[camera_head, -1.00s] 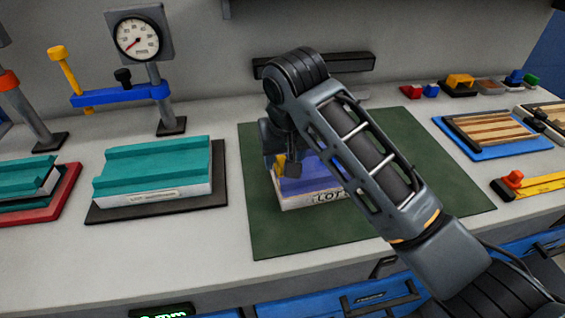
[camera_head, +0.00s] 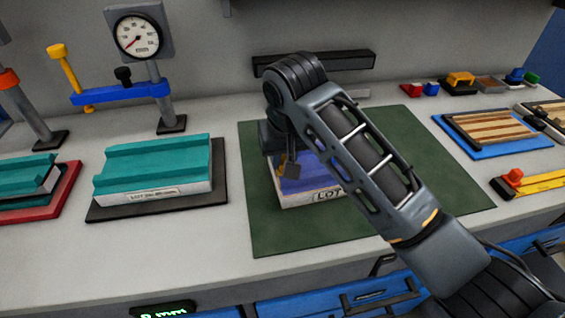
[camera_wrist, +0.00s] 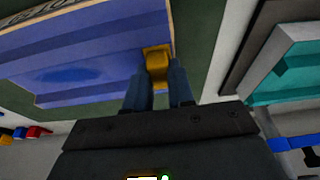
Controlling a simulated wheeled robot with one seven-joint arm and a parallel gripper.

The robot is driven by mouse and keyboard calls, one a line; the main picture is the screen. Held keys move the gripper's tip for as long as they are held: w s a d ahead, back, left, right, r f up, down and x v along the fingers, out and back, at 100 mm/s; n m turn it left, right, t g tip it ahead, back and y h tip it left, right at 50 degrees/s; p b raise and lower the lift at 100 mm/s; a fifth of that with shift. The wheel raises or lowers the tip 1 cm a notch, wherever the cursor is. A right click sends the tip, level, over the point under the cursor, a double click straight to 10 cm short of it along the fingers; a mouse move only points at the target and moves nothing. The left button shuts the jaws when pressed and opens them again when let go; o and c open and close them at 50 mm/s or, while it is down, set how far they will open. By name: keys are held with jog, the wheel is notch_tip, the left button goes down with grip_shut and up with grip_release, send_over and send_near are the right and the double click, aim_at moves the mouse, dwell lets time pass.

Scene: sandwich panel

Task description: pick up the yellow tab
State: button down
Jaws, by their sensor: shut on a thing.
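The yellow tab (camera_wrist: 157,65) is between my gripper's two blue-grey fingers in the wrist view, at the edge of a blue panel (camera_wrist: 100,58). My gripper (camera_wrist: 160,82) is shut on the tab. In the head view, the panel (camera_head: 308,180) has a pale front edge with a "LOT" label and lies on a dark green mat (camera_head: 350,232). My arm hides much of the panel. I cannot tell whether the tab is clear of the panel.
A teal panel (camera_head: 155,165) lies on a dark board to the left, with a dial gauge (camera_head: 138,36) stand behind it. A blue tray (camera_head: 505,149) with wooden strips and a yellow tool (camera_head: 540,186) are at the right. Small coloured blocks (camera_head: 430,89) stand behind.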

jog(key=shift+r, duration=0.4)
jog(key=r, duration=0.3)
jog(key=shift+d+r+b, duration=0.3)
jog(key=shift+b, duration=0.05)
jog(key=s+d+r+p, duration=0.3)
jog(key=d+r, duration=0.3)
jog(key=d, duration=0.4)
jog(key=shift+d+r, duration=0.3)
jog(key=shift+d, duration=0.05)
jog(key=w+d+r+p, duration=0.2)
jog(key=w+d, duration=0.3)
jog(key=w, duration=0.3)
jog(key=shift+w+p, duration=0.25)
jog(key=shift+p, duration=0.3)
